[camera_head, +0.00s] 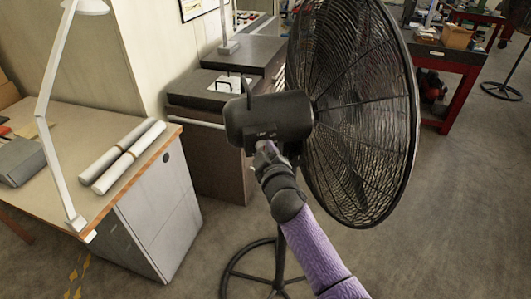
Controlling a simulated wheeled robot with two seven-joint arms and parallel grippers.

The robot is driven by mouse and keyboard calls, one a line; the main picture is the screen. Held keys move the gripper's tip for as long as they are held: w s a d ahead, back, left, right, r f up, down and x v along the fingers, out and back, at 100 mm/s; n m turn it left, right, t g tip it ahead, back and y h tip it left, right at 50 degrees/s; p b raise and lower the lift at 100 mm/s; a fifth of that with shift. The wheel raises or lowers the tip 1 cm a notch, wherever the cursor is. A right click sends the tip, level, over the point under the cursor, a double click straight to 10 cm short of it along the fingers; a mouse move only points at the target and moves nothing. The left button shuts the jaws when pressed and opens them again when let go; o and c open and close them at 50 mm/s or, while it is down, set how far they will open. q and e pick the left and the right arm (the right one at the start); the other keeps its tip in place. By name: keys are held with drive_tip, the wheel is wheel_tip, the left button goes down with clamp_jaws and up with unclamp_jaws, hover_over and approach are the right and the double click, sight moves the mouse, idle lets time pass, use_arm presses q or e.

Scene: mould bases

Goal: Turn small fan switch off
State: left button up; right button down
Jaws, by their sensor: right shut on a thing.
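A black pedestal fan stands in the middle of the view, with its round wire cage (362,110) facing right and its dark motor housing (262,116) at the left of the cage. My right arm, in a purple sleeve, comes up from the bottom right. My right gripper (265,148) is at the lower part of the motor housing, touching or very close to it, where small switch marks show. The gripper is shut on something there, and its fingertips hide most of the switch. The switch position cannot be told. My left gripper is not in view.
A desk (70,165) with rolled paper (122,155) and a white lamp (50,110) is at the left. Dark cabinets (205,165) stand behind the fan. A red workbench (445,60) is at the back right. The floor (455,215) to the right is clear.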

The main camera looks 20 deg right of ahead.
drive_tip(key=shift+c, duration=1.2)
unclamp_jaws()
drive_tip(key=s+r, duration=0.1)
drive_tip(key=s, duration=0.9)
drive_tip(key=shift+a+p, duration=0.2)
drive_tip(key=shift+p, duration=0.1)
